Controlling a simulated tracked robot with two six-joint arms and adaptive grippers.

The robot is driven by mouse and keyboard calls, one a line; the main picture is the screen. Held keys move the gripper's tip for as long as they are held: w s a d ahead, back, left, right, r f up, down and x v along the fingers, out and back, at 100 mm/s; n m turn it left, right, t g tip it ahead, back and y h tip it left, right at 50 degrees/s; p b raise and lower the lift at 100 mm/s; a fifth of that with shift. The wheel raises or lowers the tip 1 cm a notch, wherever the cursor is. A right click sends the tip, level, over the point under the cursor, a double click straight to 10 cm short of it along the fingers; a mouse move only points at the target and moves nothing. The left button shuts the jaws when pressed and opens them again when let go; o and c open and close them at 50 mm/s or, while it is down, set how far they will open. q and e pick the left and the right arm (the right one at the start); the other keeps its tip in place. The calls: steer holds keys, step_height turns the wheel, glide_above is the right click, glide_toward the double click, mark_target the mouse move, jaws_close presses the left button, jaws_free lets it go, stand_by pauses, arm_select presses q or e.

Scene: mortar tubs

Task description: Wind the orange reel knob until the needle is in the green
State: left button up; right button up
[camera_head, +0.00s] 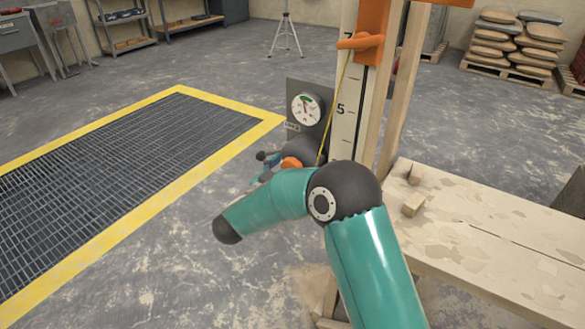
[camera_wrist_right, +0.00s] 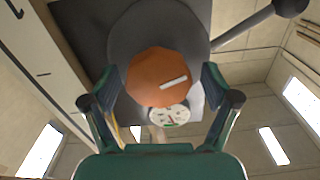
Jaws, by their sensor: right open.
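The orange reel knob (camera_head: 291,162) shows low beside the scale board, partly hidden by my right arm. In the right wrist view the orange knob (camera_wrist_right: 158,75), with a pale mark on its face, sits between the two fingers. My right gripper (camera_wrist_right: 158,88) is open, one finger on each side of the knob; I cannot tell whether they touch it. In the head view the right gripper (camera_head: 266,170) is small and partly hidden. The round gauge (camera_head: 306,108) above the knob has a small green patch near its top; its needle is too small to read surely. My left gripper is out of view.
A yellow cord (camera_head: 337,105) runs from an orange bracket (camera_head: 360,42) down to the reel. The numbered scale board (camera_head: 345,120) stands close by. A dark crank arm with a ball end (camera_wrist_right: 290,6) shows beside the knob. A wooden bench (camera_head: 490,235) stands at right.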

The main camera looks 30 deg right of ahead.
steer(key=c, duration=1.2)
steer(key=m+b, duration=0.3)
steer(key=b, duration=0.1)
steer(key=shift+f+m, duration=0.3)
steer(key=shift+m, duration=0.1)
steer(key=shift+r+m+b, duration=0.2)
steer(key=shift+m+b, duration=0.25)
steer(key=shift+m, duration=0.05)
steer(key=o, duration=1.2)
